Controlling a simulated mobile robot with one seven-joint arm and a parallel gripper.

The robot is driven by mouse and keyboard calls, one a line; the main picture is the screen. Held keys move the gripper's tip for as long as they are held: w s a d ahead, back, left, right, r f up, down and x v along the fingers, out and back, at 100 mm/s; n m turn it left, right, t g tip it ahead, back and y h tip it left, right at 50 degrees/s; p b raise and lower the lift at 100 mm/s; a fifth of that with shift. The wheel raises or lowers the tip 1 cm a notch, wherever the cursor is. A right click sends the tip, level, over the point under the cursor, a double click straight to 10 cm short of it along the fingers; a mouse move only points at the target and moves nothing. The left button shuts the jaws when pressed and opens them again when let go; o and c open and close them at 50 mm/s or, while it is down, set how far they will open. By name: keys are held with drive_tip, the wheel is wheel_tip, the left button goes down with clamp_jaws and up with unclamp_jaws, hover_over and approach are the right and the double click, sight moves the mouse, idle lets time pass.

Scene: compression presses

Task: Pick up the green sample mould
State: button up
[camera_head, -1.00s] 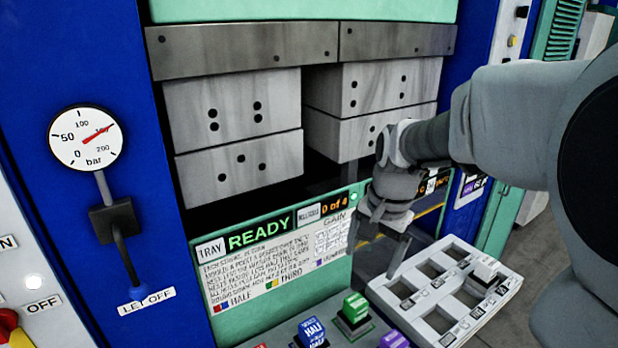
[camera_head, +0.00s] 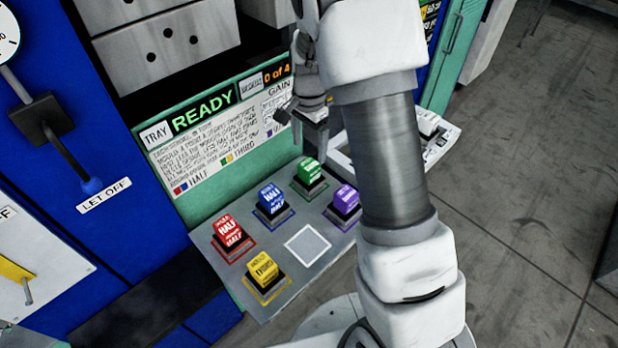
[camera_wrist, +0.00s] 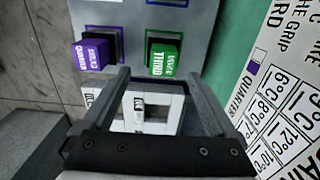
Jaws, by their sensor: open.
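The green sample mould (camera_head: 309,172) stands upright on its square pad on the grey shelf, at the shelf's back right. In the wrist view, the green mould (camera_wrist: 163,58) shows its lettered face just beyond my fingertips. My gripper (camera_head: 305,120) is open and empty, behind and above the green mould in the head view. In the wrist view the open fingers (camera_wrist: 160,75) point towards the green mould, apart from it. Nothing visible is held.
Blue (camera_head: 271,199), red (camera_head: 229,234), yellow (camera_head: 262,270) and purple (camera_head: 345,201) moulds stand around the green one, purple closest on the right. A white tray (camera_head: 436,152) is partly hidden behind my arm. The press panel (camera_head: 225,165) rises behind the shelf.

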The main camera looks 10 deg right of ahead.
sight(309, 163)
wheel_tip(309, 163, down, 5)
drive_tip(key=shift+w+d+f, duration=0.1)
drive_tip(key=shift+w+f, duration=0.15)
drive_tip(key=shift+f, duration=1.1)
drive_tip(key=shift+w+d+f, duration=0.1)
drive_tip(key=shift+w+f, duration=0.1)
drive_tip(key=shift+f, duration=1.15)
clamp_jaws()
drive_tip(key=shift+r, duration=0.1)
